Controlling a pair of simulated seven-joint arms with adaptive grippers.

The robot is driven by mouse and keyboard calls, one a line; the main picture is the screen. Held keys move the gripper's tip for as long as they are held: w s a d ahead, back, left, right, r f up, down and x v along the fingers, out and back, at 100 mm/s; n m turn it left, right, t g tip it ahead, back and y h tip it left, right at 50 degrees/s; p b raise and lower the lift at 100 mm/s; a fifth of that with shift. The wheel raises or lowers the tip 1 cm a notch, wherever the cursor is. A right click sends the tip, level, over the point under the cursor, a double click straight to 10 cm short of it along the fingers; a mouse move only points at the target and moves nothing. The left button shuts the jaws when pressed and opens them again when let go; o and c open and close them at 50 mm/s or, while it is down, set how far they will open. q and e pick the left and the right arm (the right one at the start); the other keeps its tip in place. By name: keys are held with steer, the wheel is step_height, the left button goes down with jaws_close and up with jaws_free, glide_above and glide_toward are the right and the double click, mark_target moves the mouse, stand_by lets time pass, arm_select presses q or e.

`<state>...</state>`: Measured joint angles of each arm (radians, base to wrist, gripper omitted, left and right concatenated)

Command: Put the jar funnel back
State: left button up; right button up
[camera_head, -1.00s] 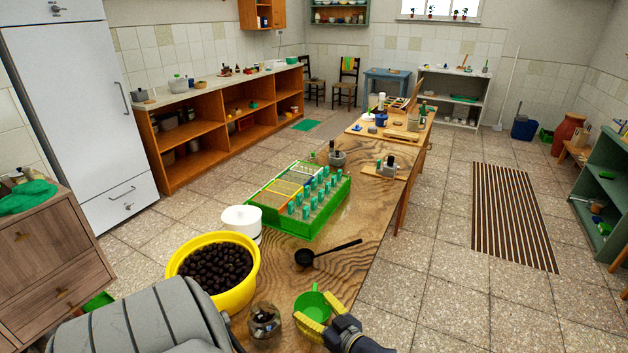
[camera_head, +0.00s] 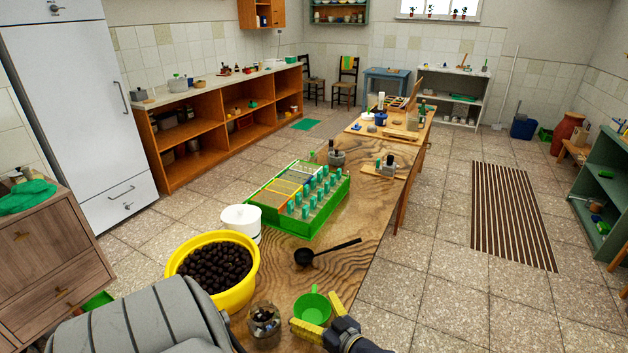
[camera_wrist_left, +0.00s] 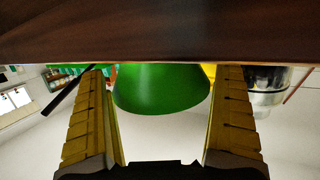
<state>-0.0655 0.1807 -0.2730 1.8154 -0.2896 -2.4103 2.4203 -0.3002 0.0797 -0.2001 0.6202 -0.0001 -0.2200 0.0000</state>
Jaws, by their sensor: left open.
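The green jar funnel (camera_head: 312,309) stands on the wooden table near its front, wide mouth up, with a small tab at its rim. It also shows in the left wrist view (camera_wrist_left: 162,88), just ahead of and between the fingers. My left gripper (camera_head: 314,309) is open, with one yellow finger to each side of the funnel. My right gripper is out of view.
A yellow bowl of dark olives (camera_head: 250,275) and a white lidded pot (camera_head: 241,223) stand to the left. A black ladle (camera_head: 330,251) lies behind the funnel. A green crate of small bottles (camera_head: 300,228) is farther back. The table's right edge is close.

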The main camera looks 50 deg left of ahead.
arm_select(q)
steer(key=shift+r, duration=0.2)
steer(key=v, duration=1.2)
stand_by(0.4)
